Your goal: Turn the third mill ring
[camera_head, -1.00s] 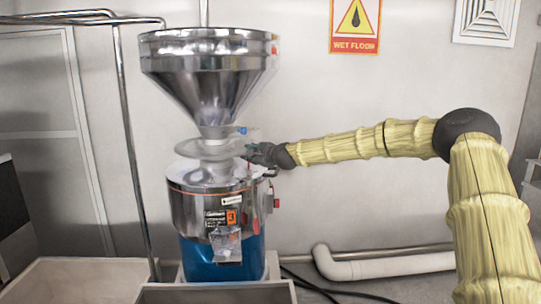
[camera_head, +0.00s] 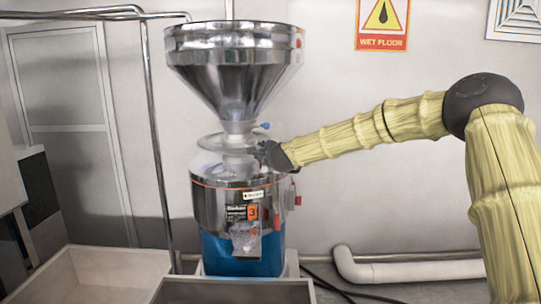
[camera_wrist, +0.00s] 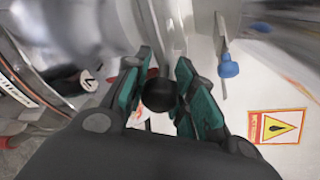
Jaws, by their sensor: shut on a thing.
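The mill ring (camera_head: 212,143) is a pale flat disc between the steel hopper (camera_head: 232,70) and the drum-shaped mill body (camera_head: 212,205), which has an orange label (camera_head: 253,212) reading 3. My gripper (camera_head: 263,153) is at the ring's right front edge. In the wrist view, my gripper (camera_wrist: 159,75) has its green-padded fingers on both sides of a round black knob (camera_wrist: 159,95). The knob is on a thin metal stem and the fingers are shut on it. The stem's join to the ring is too blurred to tell.
A small blue knob (camera_wrist: 228,69) hangs beside the gripper. Red parts (camera_head: 297,200) stick out from the mill's right side. A white pipe (camera_head: 400,270) runs low along the wall. Bins (camera_head: 100,285) stand at the front left.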

